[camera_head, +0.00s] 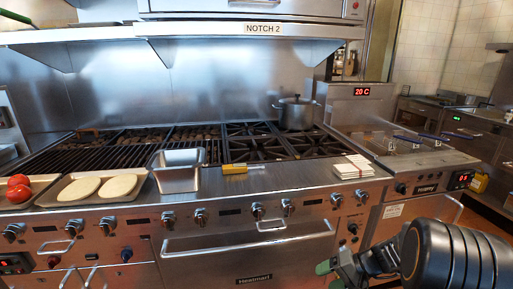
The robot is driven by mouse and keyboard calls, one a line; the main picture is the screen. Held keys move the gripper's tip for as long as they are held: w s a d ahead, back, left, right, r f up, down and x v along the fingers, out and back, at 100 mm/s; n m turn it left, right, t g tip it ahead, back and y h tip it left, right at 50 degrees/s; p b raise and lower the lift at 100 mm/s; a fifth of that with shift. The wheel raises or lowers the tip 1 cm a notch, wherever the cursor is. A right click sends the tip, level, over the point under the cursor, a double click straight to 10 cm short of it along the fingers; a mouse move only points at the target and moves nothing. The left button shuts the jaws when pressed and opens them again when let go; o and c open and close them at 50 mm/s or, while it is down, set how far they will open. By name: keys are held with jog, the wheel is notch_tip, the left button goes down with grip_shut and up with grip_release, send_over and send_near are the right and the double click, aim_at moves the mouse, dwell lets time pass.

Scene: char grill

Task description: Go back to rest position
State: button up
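My gripper (331,275) is at the bottom edge of the view, right of centre, in front of the range's oven door. Its green fingertips appear apart, with nothing seen between them, and the lower one is partly cut off by the frame edge. My dark, ribbed arm link (455,258) fills the lower right corner. The gripper is away from the cooktop and touches nothing that I can see.
The steel range (250,245) carries a char grill and burners. On its front ledge are tomatoes (18,188), a tray with two flat breads (98,187), a steel pan (178,172), a yellow-handled tool (235,169) and white squares (352,167). A pot (296,114) stands behind; a fryer (420,150) is right.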

jog(key=s+a+r+n+h+p, duration=0.1)
jog(key=s+r+h+p, duration=0.2)
jog(key=r, duration=0.6)
jog(key=s+a+r+n+t+h+p, duration=0.1)
jog(key=s+a+r+h+p, duration=0.1)
jog(key=r+p, duration=0.4)
jog(key=s+a+r+n+h+p, duration=0.1)
jog(key=s+r+h+p, duration=0.3)
jog(key=r, duration=0.8)
jog(key=s+p, duration=0.1)
jog(key=s, duration=0.1)
jog(key=shift+s+a+r+n+p, duration=0.2)
jog(key=shift+s+a+n+p, duration=0.15)
jog(key=shift+a+n, duration=0.05)
jog(key=shift+s+r+t+h, duration=0.15)
jog(key=shift+r+t+h, duration=0.25)
jog(key=shift+c, duration=0.4)
